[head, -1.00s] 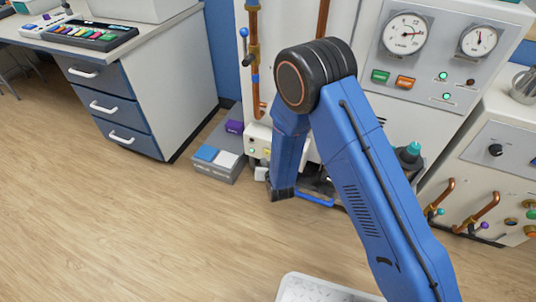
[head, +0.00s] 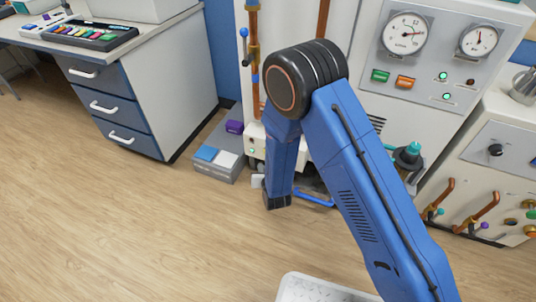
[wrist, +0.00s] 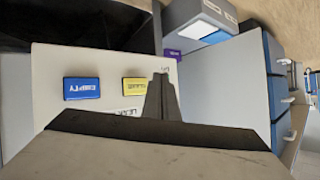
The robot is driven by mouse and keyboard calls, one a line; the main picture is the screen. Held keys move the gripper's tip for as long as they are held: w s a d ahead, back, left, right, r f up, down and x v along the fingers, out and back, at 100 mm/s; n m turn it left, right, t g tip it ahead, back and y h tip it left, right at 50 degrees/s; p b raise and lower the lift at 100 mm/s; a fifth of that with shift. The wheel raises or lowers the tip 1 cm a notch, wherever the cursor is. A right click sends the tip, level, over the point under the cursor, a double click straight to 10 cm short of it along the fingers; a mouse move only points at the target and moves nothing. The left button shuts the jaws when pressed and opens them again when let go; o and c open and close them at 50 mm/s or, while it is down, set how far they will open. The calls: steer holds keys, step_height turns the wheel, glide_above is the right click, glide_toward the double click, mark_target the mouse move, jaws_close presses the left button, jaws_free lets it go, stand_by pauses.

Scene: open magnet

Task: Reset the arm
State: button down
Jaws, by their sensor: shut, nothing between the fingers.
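My blue arm rises from the lower right of the head view to a black elbow joint (head: 300,78). From there its forearm (head: 282,160) hangs down in front of the white cabinet, and the gripper itself cannot be made out there. In the wrist view my gripper (wrist: 161,78) is shut and empty, its narrow dark fingers together. It points towards a pale panel (wrist: 60,55) with a blue button (wrist: 81,88) and a yellow button (wrist: 134,91). The fingertips appear just right of the yellow button; whether they touch the panel I cannot tell.
A grey box (head: 213,171) with blue and white pads stands on the floor left of the forearm. A drawer desk (head: 125,120) stands at upper left. Gauges (head: 406,34) and copper pipes (head: 482,208) are at the right. The wooden floor (head: 110,230) at lower left is clear.

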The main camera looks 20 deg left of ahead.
stand_by(0.3)
steer(key=w+d+r+m+g+h, duration=0.1)
steer(key=w+d+r, duration=0.2)
steer(key=d+r, duration=0.8)
steer(key=w+d+r+m+g+h, duration=0.1)
steer(key=w+d+r, duration=0.2)
steer(key=d+r, duration=0.75)
steer(key=s+d+r+h, duration=0.1)
steer(key=s+d+r, duration=0.2)
steer(key=d+r, duration=0.55)
steer(key=s+d+r+g+h, duration=0.2)
steer(key=s+d+r, duration=0.9)
steer(key=s+d, duration=0.25)
steer(key=s+d+r+m+h, duration=0.1)
steer(key=s+d, duration=0.4)
steer(key=s, duration=0.3)
steer(key=s+d+m+g, duration=0.1)
steer(key=s+d, duration=0.5)
steer(key=s, duration=0.3)
steer(key=shift+r+g+h, duration=0.3)
steer(key=shift+r+h, duration=0.1)
